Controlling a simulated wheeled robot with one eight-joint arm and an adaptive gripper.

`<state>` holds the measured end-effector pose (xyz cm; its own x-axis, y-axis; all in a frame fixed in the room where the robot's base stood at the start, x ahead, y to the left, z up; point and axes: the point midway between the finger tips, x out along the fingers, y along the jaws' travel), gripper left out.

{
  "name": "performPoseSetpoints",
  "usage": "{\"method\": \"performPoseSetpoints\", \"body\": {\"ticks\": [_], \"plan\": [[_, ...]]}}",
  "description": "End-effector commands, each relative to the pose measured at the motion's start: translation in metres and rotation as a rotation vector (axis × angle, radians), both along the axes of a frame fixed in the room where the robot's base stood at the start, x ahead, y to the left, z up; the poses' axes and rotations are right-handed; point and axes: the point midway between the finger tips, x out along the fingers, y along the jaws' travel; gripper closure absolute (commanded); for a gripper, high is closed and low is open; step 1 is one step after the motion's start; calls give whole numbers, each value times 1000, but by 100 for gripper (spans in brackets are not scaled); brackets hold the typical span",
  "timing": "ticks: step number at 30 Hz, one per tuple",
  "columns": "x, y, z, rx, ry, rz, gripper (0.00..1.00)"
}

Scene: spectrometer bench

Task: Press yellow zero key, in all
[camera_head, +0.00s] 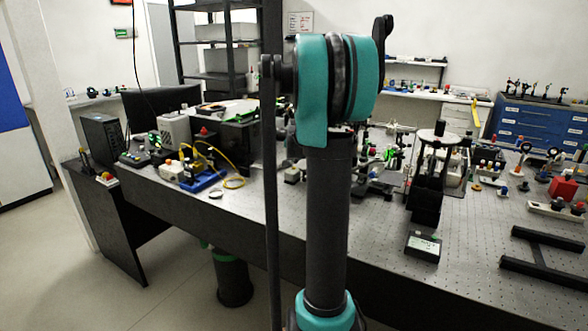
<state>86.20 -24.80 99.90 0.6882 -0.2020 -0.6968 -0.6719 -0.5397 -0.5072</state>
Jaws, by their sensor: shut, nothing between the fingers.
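I cannot clearly make out the yellow zero key. A dark, low device with small coloured spots (133,159) sits at the left end of the bench, too small to read. A small box with red and yellow parts (106,179) lies at the bench's left edge. A black box with a pale label (423,246) lies near the front edge of the bench, right of my arm. My arm, dark with teal joints, stands upright across the middle and hides part of the bench behind it. My gripper is not in view.
The perforated metal bench (385,228) has bare surface near its front edge. Yellow cables (235,181) loop over a blue holder at left. A dark post assembly (428,180) and several optics crowd the right. Dark rails (543,262) lie at the far right.

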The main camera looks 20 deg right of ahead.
Motion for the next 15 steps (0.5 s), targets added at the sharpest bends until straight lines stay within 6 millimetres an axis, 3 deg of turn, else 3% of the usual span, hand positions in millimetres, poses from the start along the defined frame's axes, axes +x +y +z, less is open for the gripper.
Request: {"method": "performPoseSetpoints", "body": {"ticks": [7, 15], "plan": [[0, 0, 3, 0, 0, 0, 100], [0, 0, 27, 0, 0, 0, 100]]}}
